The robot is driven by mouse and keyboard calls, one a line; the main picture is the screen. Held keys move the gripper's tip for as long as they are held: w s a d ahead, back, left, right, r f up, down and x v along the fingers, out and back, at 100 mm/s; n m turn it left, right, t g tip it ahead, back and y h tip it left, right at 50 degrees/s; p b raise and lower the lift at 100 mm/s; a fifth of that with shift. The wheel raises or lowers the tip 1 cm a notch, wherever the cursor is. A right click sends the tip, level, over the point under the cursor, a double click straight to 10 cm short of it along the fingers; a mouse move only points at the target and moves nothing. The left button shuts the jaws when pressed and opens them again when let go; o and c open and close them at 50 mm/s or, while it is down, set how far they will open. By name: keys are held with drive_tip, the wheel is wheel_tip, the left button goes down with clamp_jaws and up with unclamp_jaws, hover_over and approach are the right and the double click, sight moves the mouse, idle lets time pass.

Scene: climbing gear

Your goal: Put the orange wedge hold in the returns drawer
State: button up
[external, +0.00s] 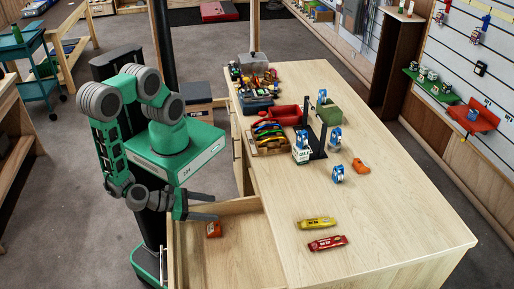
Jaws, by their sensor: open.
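An orange block-like piece (213,230), which looks like a wedge hold, lies in the open drawer (245,262) near its far left corner. My gripper (213,207) is open over that end of the drawer, just above the orange piece. Its fingers look empty and apart from the piece. A second orange piece (361,166), also hold-like, lies on the wooden counter top right of the middle. I cannot tell from this view which of the two is the wedge hold.
The counter (400,225) holds a yellow packet (317,224) and a red packet (327,243) near the drawer. Blue-and-white devices, a black stand (318,142), a rack of coloured carabiners (268,138) and a gear bin (257,104) stand further back. The counter's right front is clear.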

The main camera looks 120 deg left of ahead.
drive_tip(key=w+a+r+n+g+h, duration=0.1)
drive_tip(key=a+r+n+h, duration=0.2)
drive_tip(key=r+n, duration=0.6)
drive_tip(key=w+a+r+n+g+h, duration=0.2)
drive_tip(key=a+r+n+h, duration=0.1)
drive_tip(key=r+n, duration=0.6)
drive_tip(key=w+a+r+n+g+h, duration=0.1)
drive_tip(key=w+a+r+n+h, duration=0.1)
drive_tip(key=r+n, duration=0.7)
drive_tip(key=shift+a+h, duration=0.8)
